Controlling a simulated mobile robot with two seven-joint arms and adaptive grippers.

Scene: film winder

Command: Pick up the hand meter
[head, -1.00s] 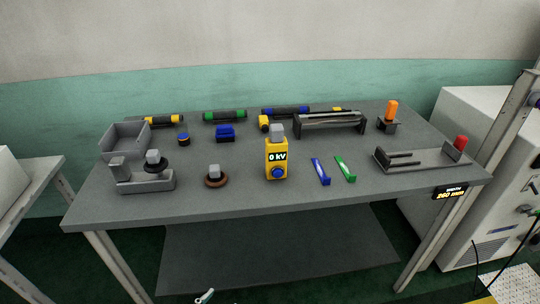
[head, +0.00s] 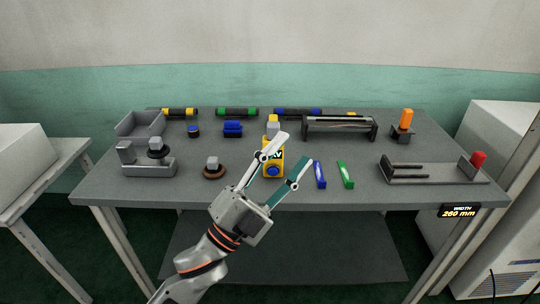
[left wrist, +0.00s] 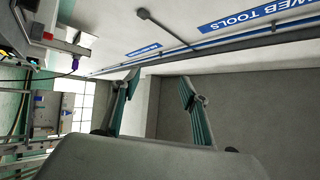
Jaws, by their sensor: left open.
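My right gripper is not in view.
Blue (head: 320,175) and green (head: 345,175) bars lie just right of the meter. A brown ring base with a grey knob (head: 213,168) stands to its left. A grey rack (head: 340,128) is behind, and a grey fixture (head: 435,172) with a red knob is at right.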

